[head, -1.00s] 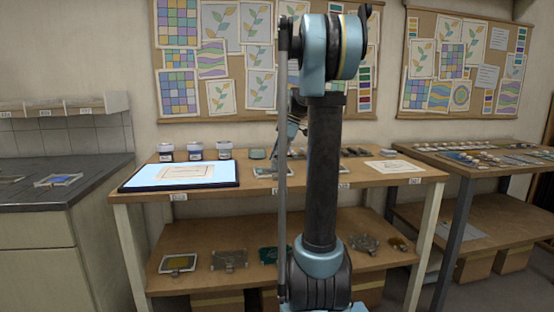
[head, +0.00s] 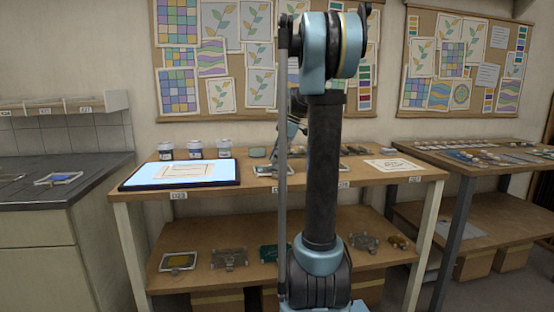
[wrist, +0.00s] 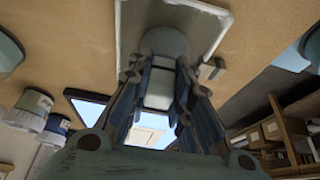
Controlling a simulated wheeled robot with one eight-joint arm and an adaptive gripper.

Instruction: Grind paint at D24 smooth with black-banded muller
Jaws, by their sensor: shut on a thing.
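In the wrist view my gripper (wrist: 158,72) is shut on a pale grey muller (wrist: 158,92), with a blue finger on each side. The muller's rounded grey end lies over a grey slab with a white rim (wrist: 222,32), but I cannot tell whether they touch. No black band shows on the visible part of the muller, and no paint shows on the slab. A slab (head: 268,173) shows partly to the left of the arm. The tag D24 cannot be read.
A lit panel (head: 220,181) with a drawing lies on the bench's left, with several jars (head: 195,150) behind it. A paper sheet (head: 393,165) lies at the right. The lower shelf (head: 215,275) holds several slabs. A dark counter (head: 25,188) stands at the left.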

